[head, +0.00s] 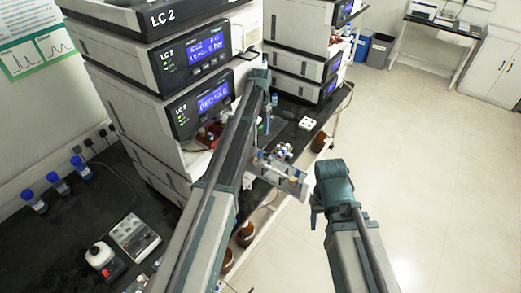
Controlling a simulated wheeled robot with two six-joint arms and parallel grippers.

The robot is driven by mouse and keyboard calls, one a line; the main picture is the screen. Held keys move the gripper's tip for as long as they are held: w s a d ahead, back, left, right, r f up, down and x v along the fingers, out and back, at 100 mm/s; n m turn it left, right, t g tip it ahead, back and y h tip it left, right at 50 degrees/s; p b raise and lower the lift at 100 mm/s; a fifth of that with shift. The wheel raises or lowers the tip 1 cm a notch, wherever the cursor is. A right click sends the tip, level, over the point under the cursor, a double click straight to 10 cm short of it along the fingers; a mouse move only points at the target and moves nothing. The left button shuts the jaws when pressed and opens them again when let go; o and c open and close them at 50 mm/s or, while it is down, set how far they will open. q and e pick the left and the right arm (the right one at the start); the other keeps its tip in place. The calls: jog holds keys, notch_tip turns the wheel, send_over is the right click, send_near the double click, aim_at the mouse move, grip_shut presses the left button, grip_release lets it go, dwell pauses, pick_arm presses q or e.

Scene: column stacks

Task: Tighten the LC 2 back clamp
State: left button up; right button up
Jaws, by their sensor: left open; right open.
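The LC 2 stack (202,88) stands at the centre left, with lit blue displays. By its right side, at the bench's front edge, a small grey holder (293,184) carries a thin pale column (278,170) with blue parts. The back clamp is too small to tell apart there. My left arm reaches up across the stack's front; my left gripper (267,122) is open, beyond the holder and apart from it, partly hidden by its own arm. My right gripper (314,216) is open in front of the bench, to the right of the holder, seen mostly from behind.
A second instrument stack (304,62) stands behind. Blue-capped bottles (58,183) and a small keypad device (134,236) stand on the dark bench at left. A white block (307,124) lies on the bench beyond the holder. Brown bottles (246,235) stand below. The floor (440,150) at right is clear.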

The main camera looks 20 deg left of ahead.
aim_at(260, 152)
pick_arm(q)
notch_tip(260, 152, down, 14)
jog(key=b, duration=1.3)
jog(key=shift+r+b, duration=0.1)
jog(key=shift+b, duration=0.25)
grip_shut()
